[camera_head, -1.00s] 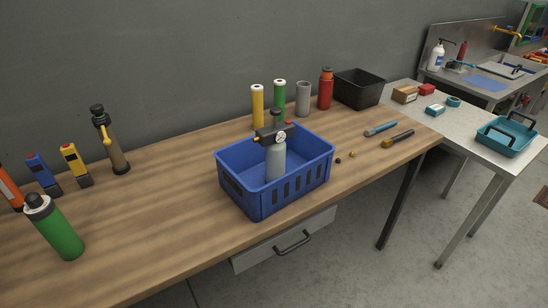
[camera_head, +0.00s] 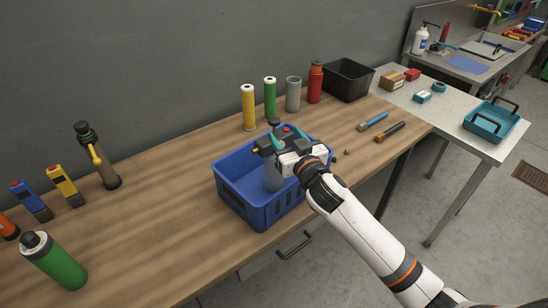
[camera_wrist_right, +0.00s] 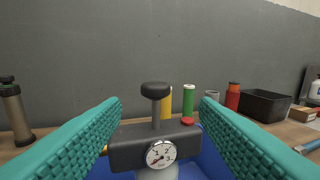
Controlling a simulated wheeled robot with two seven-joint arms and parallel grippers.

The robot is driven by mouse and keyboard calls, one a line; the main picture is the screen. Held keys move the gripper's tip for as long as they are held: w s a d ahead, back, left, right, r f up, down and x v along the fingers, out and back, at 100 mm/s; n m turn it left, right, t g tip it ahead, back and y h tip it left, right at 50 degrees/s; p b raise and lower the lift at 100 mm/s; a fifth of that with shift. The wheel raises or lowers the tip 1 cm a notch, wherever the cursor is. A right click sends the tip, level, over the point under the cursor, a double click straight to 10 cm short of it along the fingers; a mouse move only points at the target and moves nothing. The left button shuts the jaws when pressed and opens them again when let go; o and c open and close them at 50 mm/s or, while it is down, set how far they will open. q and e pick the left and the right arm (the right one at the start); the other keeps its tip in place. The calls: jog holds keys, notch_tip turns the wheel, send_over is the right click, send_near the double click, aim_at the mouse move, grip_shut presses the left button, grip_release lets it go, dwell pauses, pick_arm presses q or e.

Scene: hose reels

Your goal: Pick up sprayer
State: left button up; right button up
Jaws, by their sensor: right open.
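The sprayer is a grey bottle (camera_head: 272,178) standing in the blue crate (camera_head: 262,213), with a dark head. In the right wrist view, its head (camera_wrist_right: 128,148) has a round gauge (camera_wrist_right: 161,154) and a black knob on a stem. My right gripper (camera_head: 269,146) reaches in from the right at the height of the sprayer's head. Its teal fingers are open, one on each side of the head in the wrist view, with the knob between them. It partly hides the sprayer in the head view. My left gripper is not in view.
Yellow (camera_head: 249,107), green (camera_head: 270,97), grey and red cylinders stand behind the crate, beside a black bin (camera_head: 346,80). A brown pump bottle (camera_head: 98,158) and a tilted green bottle (camera_head: 55,262) are at left. Two tools lie right of the crate.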

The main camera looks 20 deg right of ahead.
aim_at(276, 126)
jog(key=w+p, duration=0.1)
jog(key=w, duration=0.2)
jog(key=shift+a+r, duration=0.1)
jog(key=shift+a, duration=0.05)
jog(key=w, duration=0.1)
jog(key=w+p, duration=0.1)
jog(key=w, duration=0.1)
jog(key=shift+w+a, duration=0.1)
jog(key=shift+a, duration=0.3)
jog(key=shift+w, duration=0.6)
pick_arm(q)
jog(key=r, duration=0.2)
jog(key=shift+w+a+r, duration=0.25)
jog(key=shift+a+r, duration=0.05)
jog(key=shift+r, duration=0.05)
pick_arm(e)
jog(key=shift+s, duration=0.1)
jog(key=shift+c, duration=0.3)
